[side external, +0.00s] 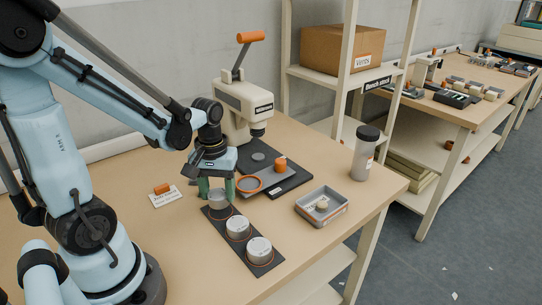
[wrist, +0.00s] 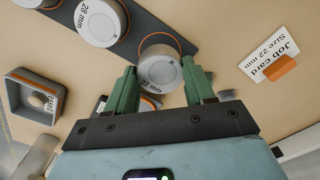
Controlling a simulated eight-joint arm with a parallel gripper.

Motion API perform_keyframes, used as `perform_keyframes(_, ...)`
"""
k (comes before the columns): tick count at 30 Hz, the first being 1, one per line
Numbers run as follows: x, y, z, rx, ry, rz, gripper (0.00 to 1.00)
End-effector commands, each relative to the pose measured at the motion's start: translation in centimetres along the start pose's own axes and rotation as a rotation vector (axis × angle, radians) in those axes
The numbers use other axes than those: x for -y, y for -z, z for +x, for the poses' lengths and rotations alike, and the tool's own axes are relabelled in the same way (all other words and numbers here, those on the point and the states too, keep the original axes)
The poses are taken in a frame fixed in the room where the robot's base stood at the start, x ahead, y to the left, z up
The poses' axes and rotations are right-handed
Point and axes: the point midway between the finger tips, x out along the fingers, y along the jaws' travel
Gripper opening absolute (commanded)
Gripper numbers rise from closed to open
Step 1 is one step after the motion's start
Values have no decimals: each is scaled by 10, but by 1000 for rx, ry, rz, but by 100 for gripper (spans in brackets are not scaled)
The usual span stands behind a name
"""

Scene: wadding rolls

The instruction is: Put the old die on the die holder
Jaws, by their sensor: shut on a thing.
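My gripper (wrist: 166,85) is shut on a round grey die marked 22 mm (wrist: 160,70), one green finger on each side. The same die (side external: 218,199) shows in the side view at the near-arm end of the dark die holder (side external: 250,245). It is over an orange-ringed place there; I cannot tell if it touches the holder. Two other grey dies (side external: 238,227) (side external: 260,249) sit on the holder; one is marked 28 mm (wrist: 97,20). Which die is the old one is not marked.
A press (side external: 241,100) stands behind, its dark base (side external: 290,183) bearing an orange ring (side external: 249,184) and an orange knob (side external: 280,163). A grey tray (side external: 321,208) holds a small round piece. A job card (side external: 165,197) reads size 22 mm. A grey bottle (side external: 364,155) stands at the right.

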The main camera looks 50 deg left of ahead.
Motion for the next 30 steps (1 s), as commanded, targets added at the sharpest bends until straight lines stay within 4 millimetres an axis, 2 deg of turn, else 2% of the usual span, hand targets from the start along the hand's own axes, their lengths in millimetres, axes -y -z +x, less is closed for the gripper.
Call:
perform_keyframes(7,0,0,24,0,0,0,3)
perform_keyframes(22,0,0,30,0,0,0,3)
perform_keyframes(23,0,0,30,0,0,0,56)
perform_keyframes(27,0,0,30,0,0,0,78)
perform_keyframes(30,0,0,30,0,0,0,79)
